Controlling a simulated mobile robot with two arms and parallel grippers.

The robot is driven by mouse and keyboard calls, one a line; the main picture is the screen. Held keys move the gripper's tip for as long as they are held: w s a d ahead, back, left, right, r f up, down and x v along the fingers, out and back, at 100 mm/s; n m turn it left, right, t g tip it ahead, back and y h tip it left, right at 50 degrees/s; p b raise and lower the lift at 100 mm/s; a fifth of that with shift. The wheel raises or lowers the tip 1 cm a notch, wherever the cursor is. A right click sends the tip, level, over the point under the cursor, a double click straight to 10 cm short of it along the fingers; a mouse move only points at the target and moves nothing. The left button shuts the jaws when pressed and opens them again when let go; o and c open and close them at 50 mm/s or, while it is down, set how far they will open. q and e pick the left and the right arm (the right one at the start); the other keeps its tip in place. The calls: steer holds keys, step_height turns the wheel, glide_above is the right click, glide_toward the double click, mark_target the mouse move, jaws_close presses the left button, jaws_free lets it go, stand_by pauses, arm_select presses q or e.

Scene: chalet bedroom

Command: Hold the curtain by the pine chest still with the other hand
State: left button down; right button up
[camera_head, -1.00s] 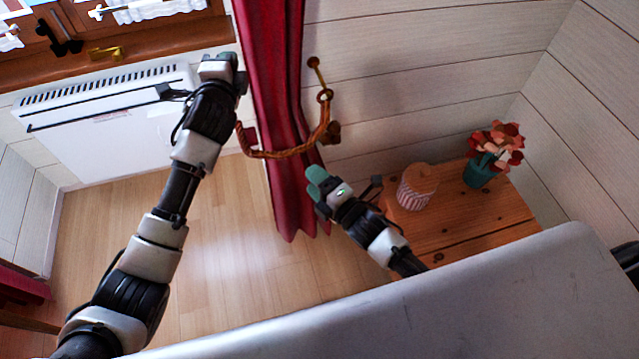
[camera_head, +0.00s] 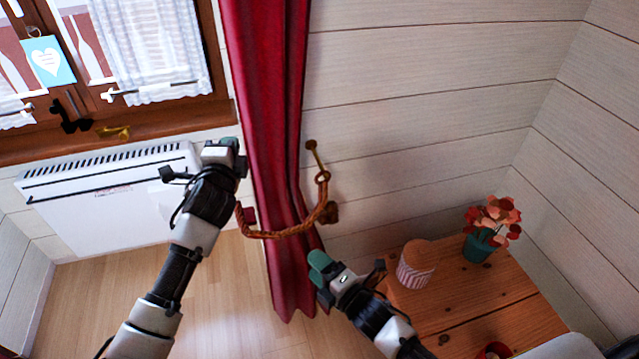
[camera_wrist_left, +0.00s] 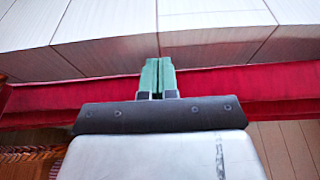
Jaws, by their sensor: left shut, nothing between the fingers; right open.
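The red curtain (camera_head: 270,120) hangs in the middle of the head view, gathered by a braided orange tieback (camera_head: 285,232) that hooks onto a brass holder on the wall. The pine chest (camera_head: 470,290) stands at the lower right. My left gripper (camera_head: 225,145) is left of the curtain. In the left wrist view its green fingers (camera_wrist_left: 158,78) are shut together in front of the red curtain (camera_wrist_left: 235,85), with nothing seen between them. My right gripper (camera_head: 318,268) is open at the curtain's right edge, below the tieback; whether it touches the cloth cannot be told.
A striped box (camera_head: 415,265) and a potted red flower (camera_head: 488,225) stand on the chest. A white radiator (camera_head: 105,195) is under the window (camera_head: 120,60) at left. The wooden floor (camera_head: 215,290) left of the curtain is clear.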

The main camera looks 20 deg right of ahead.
arm_select(q)
steer(key=shift+s+d+r, duration=0.15)
steer(key=shift+d+r, duration=0.2)
stand_by(0.3)
steer(key=shift+a+f+p, duration=0.15)
steer(key=shift+a+p, duration=0.55)
steer(key=shift+a, duration=0.45)
steer(key=shift+a+f+p, duration=0.15)
steer(key=shift+a+p, duration=0.5)
steer(key=shift+a, duration=0.5)
steer(key=p+v, duration=0.4)
steer(key=v, duration=0.5)
steer(key=shift+a, duration=0.1)
